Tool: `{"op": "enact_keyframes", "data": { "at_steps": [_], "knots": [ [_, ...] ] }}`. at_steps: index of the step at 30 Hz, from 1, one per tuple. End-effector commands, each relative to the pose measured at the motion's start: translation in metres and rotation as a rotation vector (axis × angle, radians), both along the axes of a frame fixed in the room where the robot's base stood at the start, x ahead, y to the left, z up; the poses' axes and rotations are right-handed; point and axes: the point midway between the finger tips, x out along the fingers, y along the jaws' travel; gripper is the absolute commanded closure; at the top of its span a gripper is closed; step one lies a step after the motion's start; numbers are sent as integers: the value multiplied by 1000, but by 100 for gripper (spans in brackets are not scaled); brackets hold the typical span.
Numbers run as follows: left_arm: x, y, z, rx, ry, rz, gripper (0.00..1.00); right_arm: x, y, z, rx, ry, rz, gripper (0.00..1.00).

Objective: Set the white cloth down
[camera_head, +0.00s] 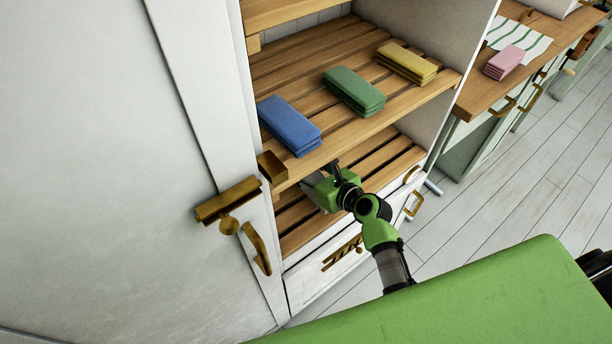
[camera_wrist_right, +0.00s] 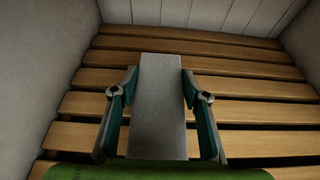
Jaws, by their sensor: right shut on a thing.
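The white cloth (camera_wrist_right: 157,110) looks like a flat, folded, grey-white block in the right wrist view, where it is in shadow. My right gripper (camera_wrist_right: 158,82) has a finger on each side of it and is shut on it. The cloth is over the slatted lower shelf (camera_wrist_right: 240,112); I cannot tell whether it touches the slats. In the head view my right gripper (camera_head: 322,186) reaches into the lower shelf bay, below the upper shelf's front edge. The cloth is mostly hidden there. My left gripper is not in view.
A blue cloth (camera_head: 289,126), a green cloth (camera_head: 354,92) and a yellow cloth (camera_head: 406,63) lie on the upper shelf (camera_head: 305,57). A pink cloth (camera_head: 504,62) lies on the counter at right. Lower-shelf slats beside the gripper are clear. Brass handles project from the cabinet front.

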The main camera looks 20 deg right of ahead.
Motion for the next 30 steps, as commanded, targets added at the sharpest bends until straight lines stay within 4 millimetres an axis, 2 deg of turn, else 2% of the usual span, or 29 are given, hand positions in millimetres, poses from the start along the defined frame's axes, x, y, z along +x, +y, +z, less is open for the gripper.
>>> {"op": "enact_keyframes", "data": {
  "at_steps": [9,20,21,22,30],
  "knots": [
    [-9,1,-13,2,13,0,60,1,0,-36,-1,2,1,80],
    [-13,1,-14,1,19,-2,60,1,0,-39,0,0,0,80],
    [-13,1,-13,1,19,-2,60,1,0,-37,0,0,0,47],
    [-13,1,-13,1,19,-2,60,1,0,-37,0,0,0,41],
    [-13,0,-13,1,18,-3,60,0,0,-37,0,1,0,41]
  ]
}}
